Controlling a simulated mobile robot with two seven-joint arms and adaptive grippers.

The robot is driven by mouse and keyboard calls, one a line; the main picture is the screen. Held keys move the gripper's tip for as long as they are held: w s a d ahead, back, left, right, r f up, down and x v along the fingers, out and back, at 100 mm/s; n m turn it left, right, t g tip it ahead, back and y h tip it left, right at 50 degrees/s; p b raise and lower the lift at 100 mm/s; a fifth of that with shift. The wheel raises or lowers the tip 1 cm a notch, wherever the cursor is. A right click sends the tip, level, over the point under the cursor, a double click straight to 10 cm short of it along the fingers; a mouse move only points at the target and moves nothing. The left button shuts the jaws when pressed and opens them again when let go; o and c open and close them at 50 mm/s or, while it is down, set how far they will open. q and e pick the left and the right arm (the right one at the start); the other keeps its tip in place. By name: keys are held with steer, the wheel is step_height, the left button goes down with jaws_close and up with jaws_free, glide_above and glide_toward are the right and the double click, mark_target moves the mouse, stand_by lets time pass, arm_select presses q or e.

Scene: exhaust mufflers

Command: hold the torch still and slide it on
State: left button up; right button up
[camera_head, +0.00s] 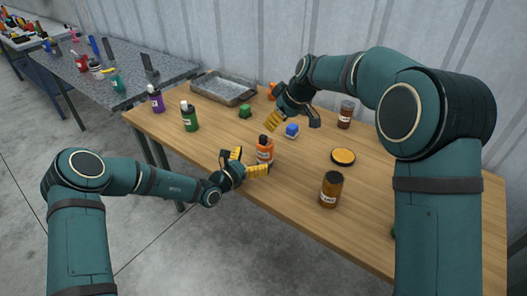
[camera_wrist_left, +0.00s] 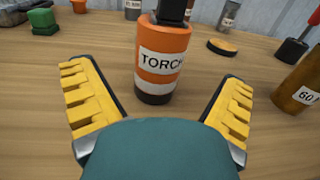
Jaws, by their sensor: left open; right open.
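The torch (camera_head: 265,150) is an orange cylinder with white bands, standing upright on the wooden table near its front edge. In the left wrist view the torch (camera_wrist_left: 163,60) shows a "TORCH" label and a black top cut off by the frame's upper edge. My left gripper (camera_head: 253,163) is open, its yellow fingers pointing at the torch from the front left. In the wrist view the torch stands ahead, between the spread fingers, with nothing gripped. My right gripper (camera_head: 293,121) is open above the table, behind and right of the torch, near a blue block. No switch is clearly visible.
A blue block (camera_head: 292,131), green block (camera_head: 245,111), yellow-topped disc (camera_head: 343,157), amber jar (camera_head: 330,190) and dark brown jar (camera_head: 345,115) surround the torch. Green (camera_head: 189,118) and purple (camera_head: 156,99) bottles and a metal tray (camera_head: 224,88) stand farther left.

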mark_target(259, 154)
arm_select(q)
steer(key=shift+x, duration=2.65)
steer(key=c, duration=1.4)
steer(key=shift+o, duration=0.2)
